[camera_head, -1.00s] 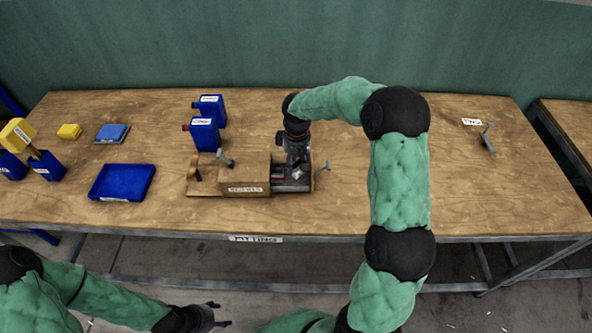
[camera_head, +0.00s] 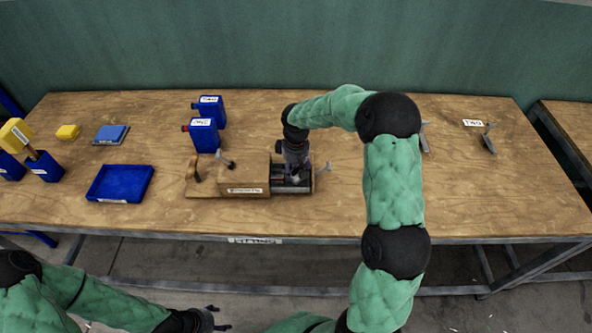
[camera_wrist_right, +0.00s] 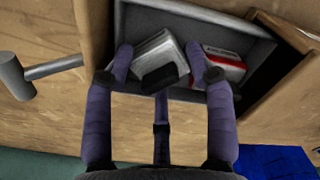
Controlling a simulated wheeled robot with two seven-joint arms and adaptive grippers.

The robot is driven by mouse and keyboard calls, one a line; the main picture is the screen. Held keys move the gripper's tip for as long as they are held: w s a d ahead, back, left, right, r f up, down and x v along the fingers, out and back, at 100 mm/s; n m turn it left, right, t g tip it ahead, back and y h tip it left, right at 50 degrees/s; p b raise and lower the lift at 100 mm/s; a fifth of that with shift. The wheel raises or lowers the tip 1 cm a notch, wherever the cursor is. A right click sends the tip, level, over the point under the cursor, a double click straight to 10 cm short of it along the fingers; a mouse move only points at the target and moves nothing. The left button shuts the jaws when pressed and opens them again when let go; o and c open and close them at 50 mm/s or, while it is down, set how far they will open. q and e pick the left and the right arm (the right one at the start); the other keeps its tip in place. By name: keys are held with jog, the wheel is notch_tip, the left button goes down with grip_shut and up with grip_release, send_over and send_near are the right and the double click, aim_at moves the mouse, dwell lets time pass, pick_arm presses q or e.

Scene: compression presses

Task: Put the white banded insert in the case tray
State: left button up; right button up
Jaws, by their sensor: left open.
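A white and grey block with a dark patch (camera_wrist_right: 160,60), which looks like the white banded insert, shows tilted between my right gripper's fingers in the right wrist view. It is at the grey tray (camera_wrist_right: 252,45), beside a red and white piece (camera_wrist_right: 222,66). In the head view the tray (camera_head: 291,187) adjoins the wooden case, and my right gripper (camera_head: 297,165) is low over it, hiding the block. I cannot tell whether the fingers (camera_wrist_right: 160,60) press on the block or whether it rests on the tray floor. My left gripper (camera_head: 216,318) is open and empty, in front of the table.
The wooden case (camera_head: 245,172) has a knob and metal handles. Blue bottles (camera_head: 205,135) stand behind it. A blue tray (camera_head: 121,184), a blue block (camera_head: 111,134) and yellow pieces (camera_head: 68,132) lie left. Metal clamps (camera_head: 488,142) stand right. The table's front right is clear.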

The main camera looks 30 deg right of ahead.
aim_at(296, 169)
jog(key=shift+r, duration=0.1)
notch_tip(296, 169, up, 12)
jog(key=p, duration=0.3)
